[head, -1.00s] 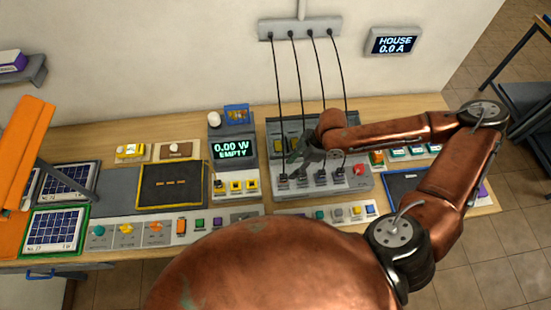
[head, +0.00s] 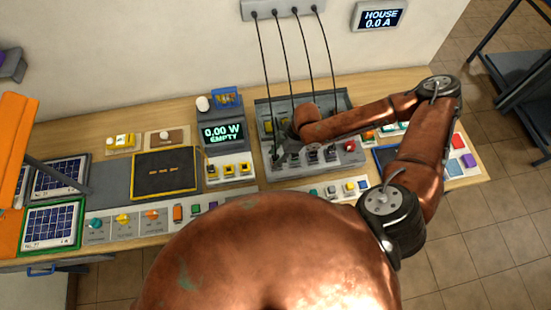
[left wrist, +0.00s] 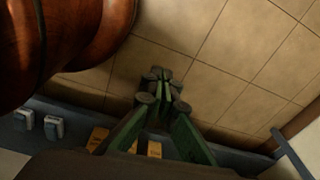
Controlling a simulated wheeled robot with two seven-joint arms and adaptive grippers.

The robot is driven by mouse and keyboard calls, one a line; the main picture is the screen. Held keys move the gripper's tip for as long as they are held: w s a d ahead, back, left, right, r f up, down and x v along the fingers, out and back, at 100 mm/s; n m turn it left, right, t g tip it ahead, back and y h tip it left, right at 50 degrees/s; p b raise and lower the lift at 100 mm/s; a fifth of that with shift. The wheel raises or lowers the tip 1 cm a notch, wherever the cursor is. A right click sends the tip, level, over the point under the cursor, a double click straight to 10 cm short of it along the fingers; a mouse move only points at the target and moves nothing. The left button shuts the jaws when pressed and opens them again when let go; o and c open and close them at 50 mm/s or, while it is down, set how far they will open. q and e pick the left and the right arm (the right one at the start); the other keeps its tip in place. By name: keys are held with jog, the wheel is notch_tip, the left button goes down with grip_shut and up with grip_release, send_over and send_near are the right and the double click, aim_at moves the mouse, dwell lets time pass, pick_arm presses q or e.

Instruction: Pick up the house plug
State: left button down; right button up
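Black cords run from a wall strip (head: 283,9) down to a row of several dark plugs in a grey panel (head: 292,172) on the bench. I cannot read which plug is the house plug. The leftmost plug (head: 277,162) stands right beside the fingers of my right gripper (head: 281,151), which point down at the panel's left part. The arm partly hides the panel, and the fingers are too small and dark to show whether they are open or touching. My left gripper (left wrist: 159,76) shows only in the left wrist view, its green fingers together and empty above the floor.
A wall display (head: 380,17) reads HOUSE 0.0 A. A meter (head: 223,134) reading 0.00 W EMPTY stands left of the panel. Solar panels (head: 53,225) and a dark mat (head: 165,175) are further left. A red button (head: 349,146) is on the panel's right.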

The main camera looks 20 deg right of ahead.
grip_shut()
jog(key=shift+r, duration=0.1)
dwell(0.5)
